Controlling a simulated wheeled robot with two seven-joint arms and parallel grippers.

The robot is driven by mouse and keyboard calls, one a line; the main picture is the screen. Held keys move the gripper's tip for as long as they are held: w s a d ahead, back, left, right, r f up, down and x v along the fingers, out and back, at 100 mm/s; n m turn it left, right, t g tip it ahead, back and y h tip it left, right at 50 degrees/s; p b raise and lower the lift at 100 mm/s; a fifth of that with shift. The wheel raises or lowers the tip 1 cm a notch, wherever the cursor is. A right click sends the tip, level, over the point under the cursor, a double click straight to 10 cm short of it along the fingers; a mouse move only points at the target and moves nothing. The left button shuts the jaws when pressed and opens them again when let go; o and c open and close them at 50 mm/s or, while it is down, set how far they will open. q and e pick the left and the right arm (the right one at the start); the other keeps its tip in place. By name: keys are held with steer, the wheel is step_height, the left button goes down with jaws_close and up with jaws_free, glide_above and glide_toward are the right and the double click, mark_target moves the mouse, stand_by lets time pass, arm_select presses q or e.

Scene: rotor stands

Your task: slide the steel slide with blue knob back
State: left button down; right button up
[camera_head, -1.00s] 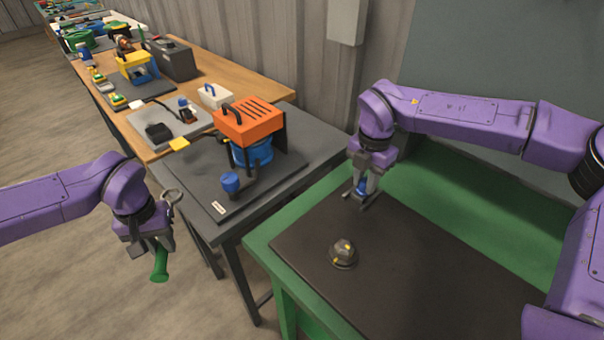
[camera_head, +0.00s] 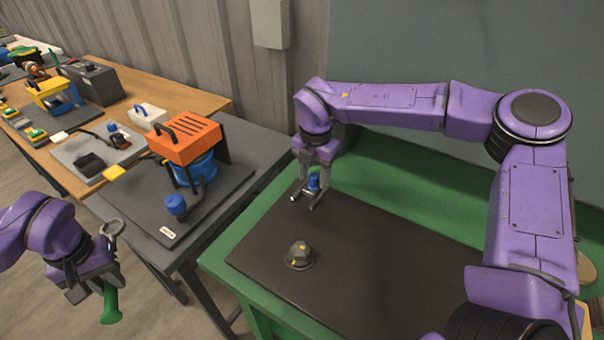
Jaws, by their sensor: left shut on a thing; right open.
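A blue knob-like part (camera_head: 313,181) shows between the fingers of my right gripper (camera_head: 307,198), over the back left of the dark mat (camera_head: 400,275). The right fingers are apart; whether they touch the blue part I cannot tell. No steel slide body can be made out there; the gripper may hide it. My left gripper (camera_head: 102,270) is shut on a green-handled tool (camera_head: 110,304) with a metal ring (camera_head: 113,228), held off to the left of the grey bench.
On the grey bench to the left stand an orange-topped unit (camera_head: 185,140) and a blue-capped part (camera_head: 176,205). The mat's right part looks clear.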

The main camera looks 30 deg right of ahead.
mark_target(314, 175)
arm_select(q)
steer(key=shift+r+p, duration=2.45)
steer(key=shift+r, duration=0.15)
arm_select(e)
steer(key=shift+r, duration=3.5)
arm_select(q)
steer(key=shift+f, duration=0.1)
